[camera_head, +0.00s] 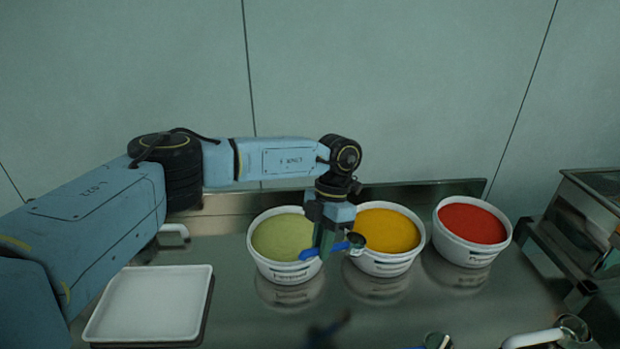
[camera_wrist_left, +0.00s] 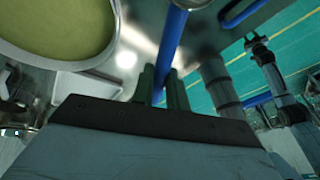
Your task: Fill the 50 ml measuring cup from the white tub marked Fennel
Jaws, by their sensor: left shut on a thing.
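The white tub marked Fennel (camera_head: 285,272) holds green powder and stands leftmost of three tubs. It also shows at the upper left of the left wrist view (camera_wrist_left: 85,62). My left gripper (camera_head: 326,246) is shut on the blue handle of a measuring cup (camera_head: 357,242). The handle (camera_wrist_left: 172,38) runs between the fingers (camera_wrist_left: 162,88) in the left wrist view. The cup is at the handle's right end, in front of the gap between the green and yellow tubs. I cannot tell what is in the cup.
Tubs of yellow powder (camera_head: 384,264) and red powder (camera_head: 465,250) stand to the right. A white tray (camera_head: 150,304) lies at left. More scoops, one with a white handle (camera_head: 535,339), lie at the front right. A metal machine (camera_head: 580,235) stands at the right edge.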

